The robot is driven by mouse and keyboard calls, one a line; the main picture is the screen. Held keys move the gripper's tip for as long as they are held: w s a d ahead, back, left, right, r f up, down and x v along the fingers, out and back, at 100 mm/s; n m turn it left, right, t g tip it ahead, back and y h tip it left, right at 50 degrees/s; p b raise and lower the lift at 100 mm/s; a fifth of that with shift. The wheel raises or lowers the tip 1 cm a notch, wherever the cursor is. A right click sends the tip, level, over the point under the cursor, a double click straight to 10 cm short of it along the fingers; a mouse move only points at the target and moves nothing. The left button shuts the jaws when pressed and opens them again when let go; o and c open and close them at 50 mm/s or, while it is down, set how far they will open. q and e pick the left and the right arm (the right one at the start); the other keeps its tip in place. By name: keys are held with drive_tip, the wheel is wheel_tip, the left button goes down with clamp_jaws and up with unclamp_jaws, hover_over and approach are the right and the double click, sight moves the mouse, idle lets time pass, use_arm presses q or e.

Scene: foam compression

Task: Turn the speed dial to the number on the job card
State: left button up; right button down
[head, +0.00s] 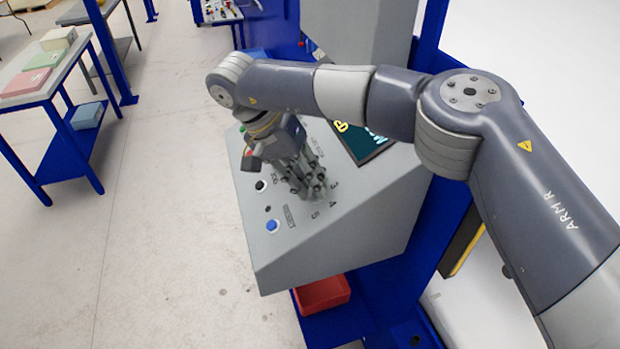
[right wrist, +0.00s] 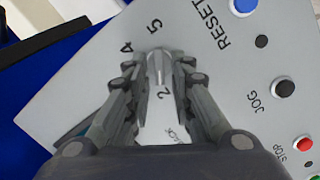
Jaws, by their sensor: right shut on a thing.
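My right gripper (head: 314,194) points down at the sloped grey control panel (head: 300,238). In the right wrist view its two fingers (right wrist: 158,85) are shut on the speed dial (right wrist: 158,62), a small grey knob with a pale ridge on top. The numbers 4, 5 and 2 show around the dial there; the fingers hide other parts of the scale. In the head view the gripper covers the dial, and 3, 4 and 5 show beside it. I cannot make out a job card in either view. My left gripper is out of view.
The panel also has a blue RESET button (right wrist: 243,6), a black JOG button (right wrist: 283,88) and a red STOP button (right wrist: 302,143). A dark screen (head: 362,142) stands behind my right arm. A red bin (head: 322,294) sits below the panel.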

drive_tip(key=shift+n, duration=0.3)
drive_tip(key=c, duration=1.7)
unclamp_jaws()
drive_tip(key=shift+v, duration=3.8)
drive_tip(key=shift+a, duration=0.15)
